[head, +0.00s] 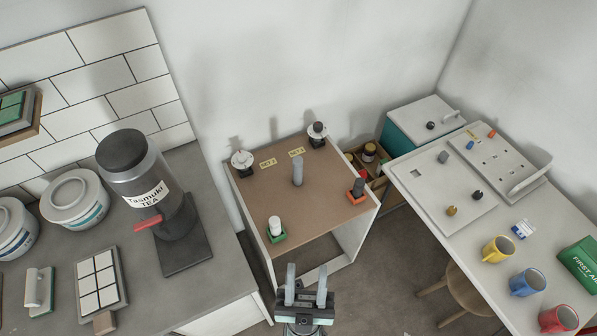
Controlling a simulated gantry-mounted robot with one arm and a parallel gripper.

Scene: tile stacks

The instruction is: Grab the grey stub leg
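A grey upright cylinder (297,171), which looks like the grey stub leg, stands near the middle of the brown top (253,190) of a low open-sided unit. My gripper (306,274) is in front of the unit's near edge at the bottom of the head view, with its two fingers pointing up in the picture. The fingers are spread apart with nothing between them. The gripper is apart from the grey cylinder, which is farther back and slightly to the left in the picture.
A white peg in a green base (277,238) stands front left on the brown top; a dark peg with an orange base (356,196) is at right. Two round-topped pieces (242,159) (317,131) stand at the back corners. A counter and a white table (470,235) flank the unit.

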